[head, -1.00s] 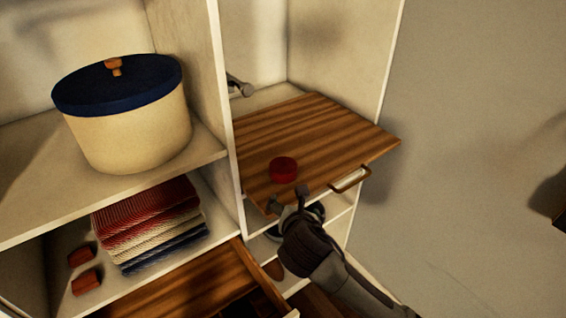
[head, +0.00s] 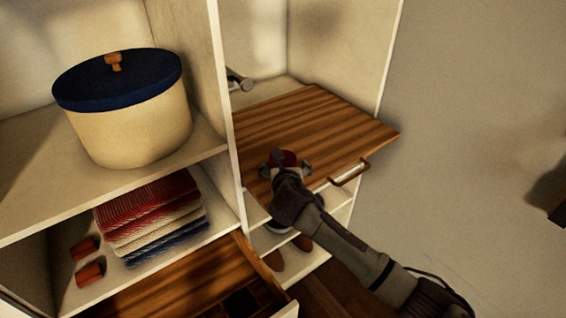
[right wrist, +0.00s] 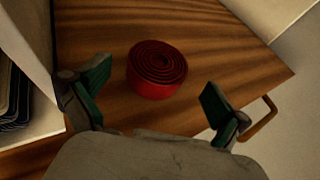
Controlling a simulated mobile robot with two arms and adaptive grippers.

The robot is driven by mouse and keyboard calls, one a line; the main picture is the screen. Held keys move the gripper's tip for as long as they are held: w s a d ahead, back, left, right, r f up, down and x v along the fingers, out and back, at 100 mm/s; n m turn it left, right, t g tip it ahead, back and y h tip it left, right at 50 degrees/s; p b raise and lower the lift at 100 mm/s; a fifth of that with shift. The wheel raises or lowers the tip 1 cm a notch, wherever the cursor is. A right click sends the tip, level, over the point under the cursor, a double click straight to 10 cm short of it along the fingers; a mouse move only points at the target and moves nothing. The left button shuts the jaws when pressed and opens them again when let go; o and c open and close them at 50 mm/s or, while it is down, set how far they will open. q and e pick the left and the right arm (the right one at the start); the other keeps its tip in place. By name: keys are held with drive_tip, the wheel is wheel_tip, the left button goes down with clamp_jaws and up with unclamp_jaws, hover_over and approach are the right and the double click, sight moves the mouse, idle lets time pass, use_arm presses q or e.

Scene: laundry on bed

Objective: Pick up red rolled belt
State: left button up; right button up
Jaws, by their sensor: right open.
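The red rolled belt (head: 281,157) lies flat on the striped wooden board (head: 335,125) in the right part of the cabinet. In the right wrist view the belt (right wrist: 157,69) shows its spiral top and sits a little beyond the fingertips, between their lines. My right gripper (head: 286,168) is open in front of the belt, and partly hides it in the head view. Its two green-padded fingers (right wrist: 155,90) stand wide apart on either side, with nothing between them touching. My left gripper is not in view.
A white cabinet divider (head: 222,100) stands close to the left of the board. A brass handle (head: 349,175) is on the board's front. A cream box with a blue lid (head: 130,125), folded cloths (head: 150,215) and two small orange-red items (head: 88,262) are to the left. An open drawer (head: 190,290) is below.

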sight(283, 161)
drive_tip(key=x, duration=0.4)
drive_tip(key=c, duration=1)
drive_tip(key=shift+c, duration=0.7)
drive_tip(key=shift+r, duration=0.1)
